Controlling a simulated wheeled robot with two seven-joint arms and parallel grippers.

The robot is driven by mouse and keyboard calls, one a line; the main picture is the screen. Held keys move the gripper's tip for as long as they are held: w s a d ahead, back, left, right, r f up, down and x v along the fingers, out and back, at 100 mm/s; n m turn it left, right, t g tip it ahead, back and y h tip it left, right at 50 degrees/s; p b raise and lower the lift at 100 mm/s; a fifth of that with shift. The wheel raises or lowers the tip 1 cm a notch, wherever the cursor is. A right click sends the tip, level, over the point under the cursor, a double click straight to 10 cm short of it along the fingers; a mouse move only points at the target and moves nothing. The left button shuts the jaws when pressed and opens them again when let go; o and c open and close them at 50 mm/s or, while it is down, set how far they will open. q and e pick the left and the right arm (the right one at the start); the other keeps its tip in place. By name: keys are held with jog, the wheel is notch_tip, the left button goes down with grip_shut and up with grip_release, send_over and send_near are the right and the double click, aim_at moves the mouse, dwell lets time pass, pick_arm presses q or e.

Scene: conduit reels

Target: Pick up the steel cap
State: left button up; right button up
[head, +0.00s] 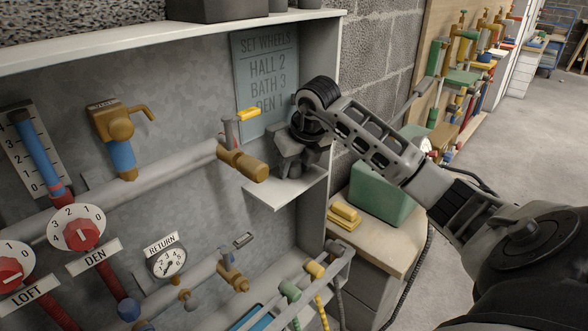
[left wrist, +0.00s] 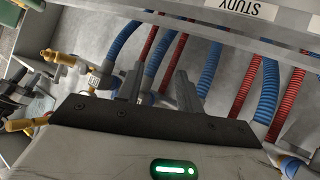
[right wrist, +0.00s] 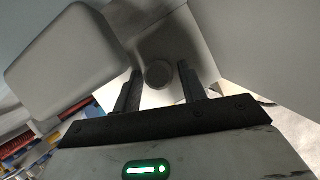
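A round grey cap, which looks like the steel cap (right wrist: 158,73), sits on a pale surface in the right wrist view. It lies between and just beyond the fingers of my right gripper (right wrist: 158,88), which is open; I cannot tell if either finger touches it. In the head view my right gripper (head: 293,160) is low over a small white shelf (head: 287,192) at the cabinet's right side and hides the cap's place. My left gripper (left wrist: 160,92) is open and empty in the left wrist view, in front of blue and red hoses. It is not in the head view.
A brass valve (head: 243,165) with a yellow-tipped handle is close left of my right gripper. The set-wheels sign (head: 266,75) hangs behind. A green box (head: 380,192) and yellow block (head: 345,214) stand on a bench right of the cabinet. Pipes and gauges fill the left.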

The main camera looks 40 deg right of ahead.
pick_arm(q)
jog(key=shift+s+f, duration=0.15)
pick_arm(e)
jog(key=c, duration=0.6)
pick_arm(q)
jog(key=shift+f, duration=0.1)
